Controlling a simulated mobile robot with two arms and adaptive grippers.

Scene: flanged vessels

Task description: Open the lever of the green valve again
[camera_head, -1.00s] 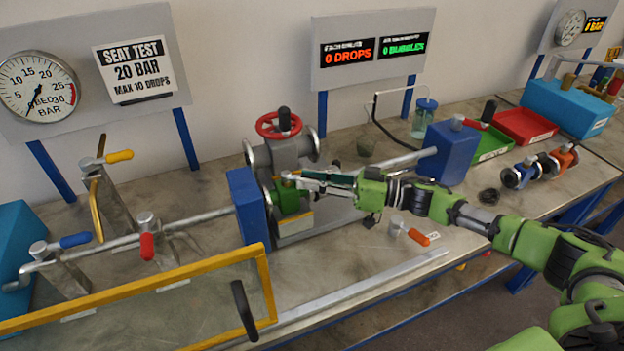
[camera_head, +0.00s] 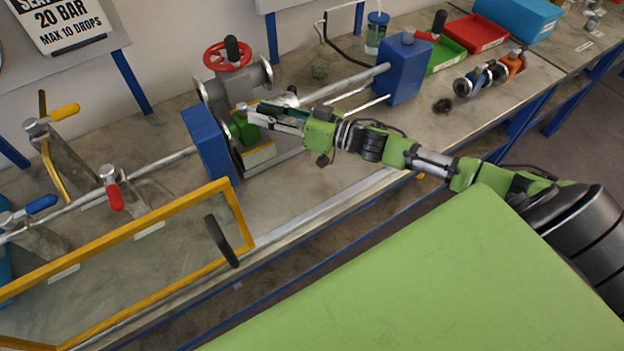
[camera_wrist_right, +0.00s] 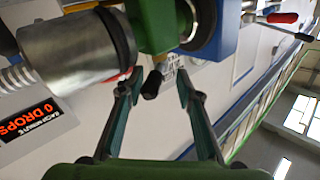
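The green valve (camera_head: 243,130) sits in the test rig beside a blue block, below the red handwheel. Its green body (camera_wrist_right: 160,22) fills the top of the right wrist view. My right gripper (camera_head: 258,114) is right at the valve in the head view. In the right wrist view my right gripper (camera_wrist_right: 160,82) has its two fingers apart. A short black end piece (camera_wrist_right: 152,85), perhaps the lever's, shows between the fingertips with gaps on both sides. The rest of the lever cannot be made out in the head view. My left gripper is not in view.
Blue blocks (camera_head: 208,143) (camera_head: 403,70) stand left and right of the valve. A red handwheel (camera_head: 228,55) rises behind it. A yellow-framed clear guard (camera_head: 130,235) stands at the front left. Red and green trays (camera_head: 476,32) lie at the back right.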

